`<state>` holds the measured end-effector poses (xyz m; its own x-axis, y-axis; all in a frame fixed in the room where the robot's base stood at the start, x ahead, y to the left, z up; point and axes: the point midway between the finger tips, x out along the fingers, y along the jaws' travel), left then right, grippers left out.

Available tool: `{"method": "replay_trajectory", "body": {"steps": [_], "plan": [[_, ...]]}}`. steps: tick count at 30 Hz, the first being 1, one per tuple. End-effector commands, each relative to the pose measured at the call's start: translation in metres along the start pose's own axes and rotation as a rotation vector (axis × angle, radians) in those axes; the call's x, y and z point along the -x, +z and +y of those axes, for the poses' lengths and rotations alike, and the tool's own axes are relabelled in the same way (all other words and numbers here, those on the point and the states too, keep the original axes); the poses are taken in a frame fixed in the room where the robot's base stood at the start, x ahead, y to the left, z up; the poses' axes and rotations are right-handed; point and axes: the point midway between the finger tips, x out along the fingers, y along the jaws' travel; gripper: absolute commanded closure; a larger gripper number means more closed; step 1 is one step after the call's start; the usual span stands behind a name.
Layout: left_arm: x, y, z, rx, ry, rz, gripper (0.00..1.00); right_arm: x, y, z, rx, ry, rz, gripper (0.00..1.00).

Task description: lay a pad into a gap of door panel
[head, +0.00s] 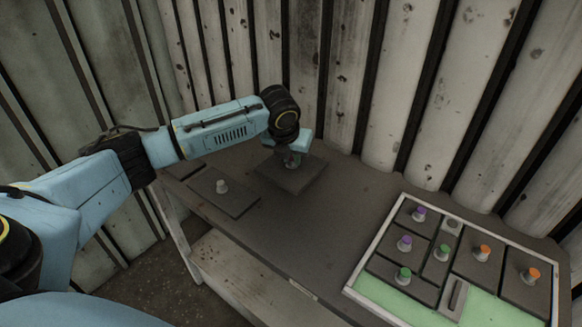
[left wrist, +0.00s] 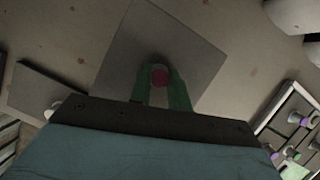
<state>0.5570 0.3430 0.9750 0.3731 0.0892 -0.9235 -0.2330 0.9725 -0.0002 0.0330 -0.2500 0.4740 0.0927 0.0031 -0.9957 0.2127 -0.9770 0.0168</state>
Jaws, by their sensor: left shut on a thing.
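My left gripper (head: 292,160) is shut on a dark square pad (head: 290,176) at the back of the table. In the left wrist view the fingers (left wrist: 162,88) close around the pad's knob, which has a red top (left wrist: 160,77); the flat pad (left wrist: 190,45) spreads below them. I cannot tell whether the pad touches the table. The door panel (head: 352,272) lies at the right, a pale-rimmed frame with several knobbed dark pads in it. Bare green floor (head: 488,309) shows along its front and lower right. My right gripper is not in view.
A dark pad with a grey-white knob (head: 222,187) lies on the table (head: 290,235) left of the gripper. A ribbed metal wall (head: 345,70) closes off the back. The table between gripper and panel is clear.

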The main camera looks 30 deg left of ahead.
Motion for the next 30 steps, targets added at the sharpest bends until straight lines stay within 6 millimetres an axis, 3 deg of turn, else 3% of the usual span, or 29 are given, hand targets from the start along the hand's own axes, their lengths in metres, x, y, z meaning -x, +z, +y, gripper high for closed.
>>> {"method": "replay_trajectory", "body": {"steps": [3,9,30], "plan": [[0.025,0.011,0.0,0.001,0.0,-0.003,1.0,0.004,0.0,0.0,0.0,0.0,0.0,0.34],[0.049,0.021,0.0,0.0,0.0,-0.001,1.0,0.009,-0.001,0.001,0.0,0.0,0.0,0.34],[0.091,0.038,0.0,0.0,0.001,0.001,1.0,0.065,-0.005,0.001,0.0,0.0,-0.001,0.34]]}}
